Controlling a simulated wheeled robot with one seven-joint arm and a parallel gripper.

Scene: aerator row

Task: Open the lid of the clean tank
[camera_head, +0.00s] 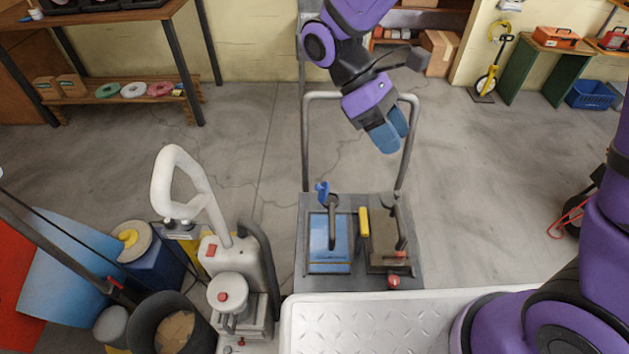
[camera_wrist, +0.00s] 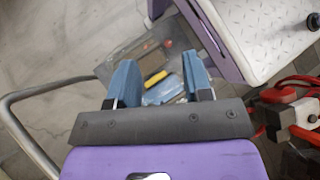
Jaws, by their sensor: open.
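A grey cart (camera_head: 307,286) holds two tanks side by side. The left tank, blue on top (camera_head: 330,235), appears to be the clean tank; it also shows in the wrist view (camera_wrist: 166,92). A dark upright part with a blue piece (camera_head: 322,190) stands at its far side. The right tank (camera_head: 385,250) is dark brownish. A yellow piece (camera_head: 363,222) lies between them. I cannot tell how the lid of the blue tank stands. My gripper (camera_head: 391,132) is open and empty, above and beyond the tanks, its blue fingers pointing down, apart from both tanks.
The cart's tall grey handle frame (camera_head: 305,140) rises close to my gripper. A white floor machine (camera_head: 222,255) stands left of the cart, beside a dark bin (camera_head: 150,320). A white textured deck (camera_head: 370,325) is in front.

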